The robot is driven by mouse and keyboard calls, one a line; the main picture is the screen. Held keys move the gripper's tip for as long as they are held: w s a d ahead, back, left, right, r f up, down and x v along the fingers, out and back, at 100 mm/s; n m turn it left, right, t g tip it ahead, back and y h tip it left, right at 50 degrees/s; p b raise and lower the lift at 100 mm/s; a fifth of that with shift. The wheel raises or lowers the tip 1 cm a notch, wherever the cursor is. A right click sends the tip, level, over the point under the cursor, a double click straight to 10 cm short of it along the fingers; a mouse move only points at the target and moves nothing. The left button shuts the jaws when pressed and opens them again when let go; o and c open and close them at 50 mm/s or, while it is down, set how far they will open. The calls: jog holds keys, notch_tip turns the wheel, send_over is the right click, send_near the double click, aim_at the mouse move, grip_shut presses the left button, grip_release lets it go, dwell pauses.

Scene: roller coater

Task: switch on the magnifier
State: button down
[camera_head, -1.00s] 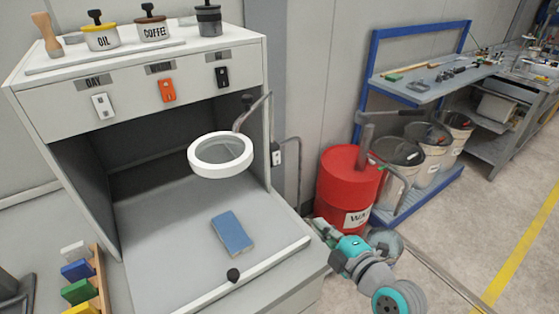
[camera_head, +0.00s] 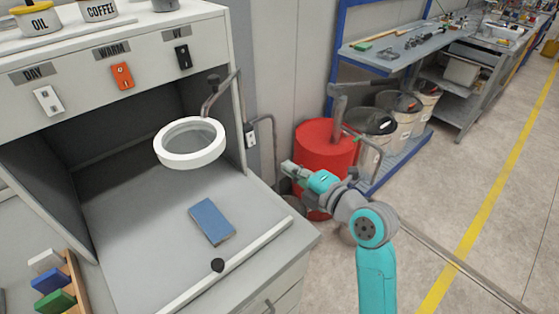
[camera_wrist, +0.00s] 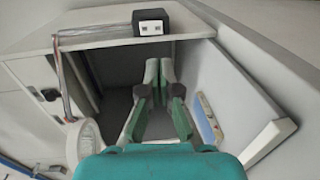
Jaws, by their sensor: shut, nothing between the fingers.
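The magnifier (camera_head: 190,160) is a white ring lens on a jointed grey arm fixed near the cabinet's right wall. Its white ring shows at lower left in the wrist view (camera_wrist: 85,137). A small dark box with a pale face (camera_head: 250,135), seemingly its switch, is on the cabinet's right outer side, with a cable. A black box with a white face (camera_wrist: 152,22), apparently the same one, shows at the top of the wrist view. My gripper (camera_head: 287,169) is right of the cabinet, below and right of the box, apart from it. Its fingers (camera_wrist: 164,70) are closed and empty.
The grey cabinet (camera_head: 255,222) has white, orange and black switches labelled DAY, WARM and UV on its front. A blue block (camera_head: 211,221) lies on its floor. A red drum (camera_head: 325,145) stands behind my gripper. Open floor lies to the right.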

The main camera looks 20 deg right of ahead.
aim_at(252, 146)
jog(key=x, duration=1.2)
jog(key=shift+w+a+f, duration=0.1)
jog(key=shift+w+a, duration=0.05)
jog(key=shift+w, duration=0.15)
jog(key=shift+w+f, duration=0.1)
jog(key=shift+w, duration=0.2)
jog(key=shift+s, duration=0.15)
